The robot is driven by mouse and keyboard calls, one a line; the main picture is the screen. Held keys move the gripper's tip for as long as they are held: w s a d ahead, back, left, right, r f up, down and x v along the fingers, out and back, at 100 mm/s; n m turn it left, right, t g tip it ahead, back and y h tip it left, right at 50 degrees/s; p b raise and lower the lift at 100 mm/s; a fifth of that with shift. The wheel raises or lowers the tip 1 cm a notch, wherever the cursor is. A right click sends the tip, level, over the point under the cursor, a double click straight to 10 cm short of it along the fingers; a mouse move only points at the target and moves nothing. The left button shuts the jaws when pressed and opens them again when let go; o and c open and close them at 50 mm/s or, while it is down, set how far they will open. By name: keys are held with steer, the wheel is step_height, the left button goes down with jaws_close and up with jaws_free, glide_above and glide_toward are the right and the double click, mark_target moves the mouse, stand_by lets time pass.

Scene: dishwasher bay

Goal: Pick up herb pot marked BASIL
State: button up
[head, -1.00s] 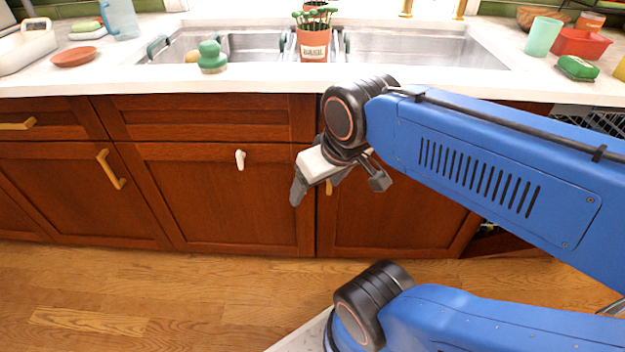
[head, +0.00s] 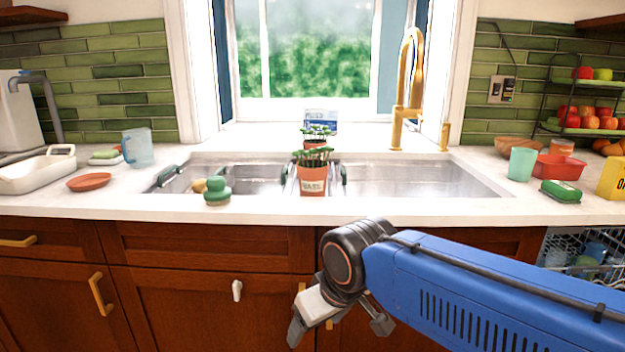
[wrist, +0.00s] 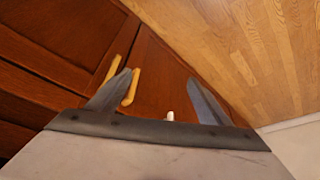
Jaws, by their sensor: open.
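A terracotta herb pot (head: 313,182) with green sprigs stands upright at the middle of the sink, near the divider between the basins. Its pale label is small and appears to read BASIL. A second pot with similar sprigs (head: 318,131) stands right behind it, mostly hidden, its label not visible. My gripper (head: 338,330) is open and empty, below the counter in front of the cabinet doors, well apart from both pots. In the wrist view my gripper (wrist: 160,78) shows two spread fingers against cabinet doors and floor, with no pot in sight.
A green stacked item (head: 216,191) sits at the sink's front edge, left of the pots. A gold faucet (head: 405,95) rises behind right. A teal cup (head: 521,164), red container (head: 558,166) and green sponge (head: 560,191) stand right. The counter's front edge (head: 420,208) lies above my gripper.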

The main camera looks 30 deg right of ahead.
stand_by(0.3)
steer(key=o, duration=0.4)
steer(key=shift+o, duration=0.2)
steer(key=w+d+r+m, duration=0.2)
steer(key=w+r, duration=0.3)
steer(key=r, duration=0.3)
steer(key=w+d+r+m+g, duration=0.1)
steer(key=w+d+r+m, duration=0.1)
steer(key=w+r, duration=0.4)
steer(key=w+d+r+m+g, duration=0.1)
steer(key=w+d+r+m, duration=0.2)
steer(key=r, duration=0.7)
steer(key=shift+w+d+m, duration=0.1)
steer(key=shift+w+m, duration=0.4)
steer(key=shift+w, duration=0.8)
steer(key=w+d+r+m+g, duration=0.2)
steer(key=w+d+r+m, duration=0.25)
steer(key=w+r, duration=0.3)
step_height(320, 180, up, 6)
steer(key=m, duration=0.4)
glide_above(313, 180)
steer(key=w+d, duration=0.2)
steer(key=w, duration=0.1)
steer(key=shift+g, duration=0.4)
steer(key=f, duration=1.7)
steer(key=shift+w+d+f, duration=0.1)
steer(key=shift+w+d, duration=0.05)
steer(key=shift+w, duration=0.1)
